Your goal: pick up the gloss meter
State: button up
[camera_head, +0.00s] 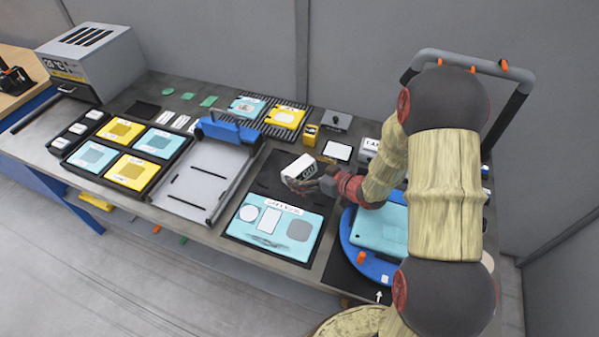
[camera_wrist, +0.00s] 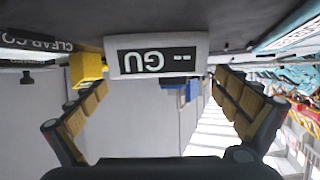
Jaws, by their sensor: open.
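The gloss meter is a small white box (camera_head: 297,165) with a dark display reading "GU"; it sits on a dark mat behind the teal panel. In the wrist view the gloss meter (camera_wrist: 200,45) shows upside down at the top middle. My gripper (camera_head: 306,184) is at the near right side of the box in the head view. In the wrist view my gripper (camera_wrist: 158,82) is open, with one finger on either side of the box's width. The box lies at or just beyond the fingertips; I cannot tell whether they touch it.
A teal panel (camera_head: 247,214) lies in front of the box. A grey tray with a blue bar (camera_head: 229,131) stands to the left. A small yellow block (camera_head: 310,135) stands behind, also in the wrist view (camera_wrist: 87,69). A blue round stand (camera_head: 352,245) is at right.

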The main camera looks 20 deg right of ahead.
aim_at(294, 164)
jog(key=b+x, duration=0.2)
jog(key=x, duration=0.5)
jog(key=shift+w+f, duration=0.1)
jog(key=shift+f, duration=0.05)
jog(key=shift+c, duration=0.4)
jog(key=c, duration=1.1)
jog(key=shift+c, duration=0.4)
